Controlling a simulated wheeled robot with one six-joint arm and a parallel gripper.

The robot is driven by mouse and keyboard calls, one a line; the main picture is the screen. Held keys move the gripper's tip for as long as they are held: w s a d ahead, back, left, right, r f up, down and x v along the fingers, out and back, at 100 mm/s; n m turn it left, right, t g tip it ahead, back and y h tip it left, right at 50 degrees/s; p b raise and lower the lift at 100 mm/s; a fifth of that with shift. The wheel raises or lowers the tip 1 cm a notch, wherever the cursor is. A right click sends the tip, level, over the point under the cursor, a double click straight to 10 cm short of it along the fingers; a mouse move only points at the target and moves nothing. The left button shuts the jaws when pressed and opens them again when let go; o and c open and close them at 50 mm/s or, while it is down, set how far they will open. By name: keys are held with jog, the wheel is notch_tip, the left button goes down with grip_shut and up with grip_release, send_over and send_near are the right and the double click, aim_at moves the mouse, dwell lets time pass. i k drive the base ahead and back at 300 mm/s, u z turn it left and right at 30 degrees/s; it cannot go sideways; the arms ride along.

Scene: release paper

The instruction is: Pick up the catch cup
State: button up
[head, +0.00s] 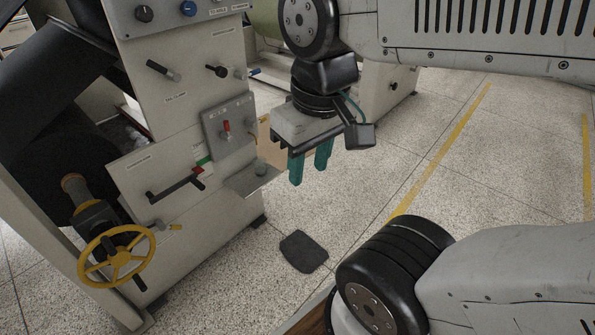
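A small grey cup-like piece (261,167), which looks like the catch cup, stands on a small metal shelf (246,182) low on the front of the machine. It is small in the picture and its details are hard to make out. My gripper (309,173) points downward to the right of the shelf in the head view. Its two teal fingers are apart with a visible gap and nothing between them. The fingers do not appear to touch the cup or the shelf.
The beige machine (165,125) carries knobs, a red-handled lever (178,187) and a yellow handwheel (117,256). A dark flat patch (304,251) lies on the floor below my gripper. The speckled tile floor with yellow lines is clear to the right.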

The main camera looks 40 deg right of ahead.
aim_at(259, 162)
jog(key=z, duration=0.35)
jog(key=k, duration=0.8)
jog(key=z, duration=0.8)
jog(key=i, duration=1.5)
jog(key=u, duration=1.3)
jog(key=i, duration=0.55)
jog(key=u, duration=0.6)
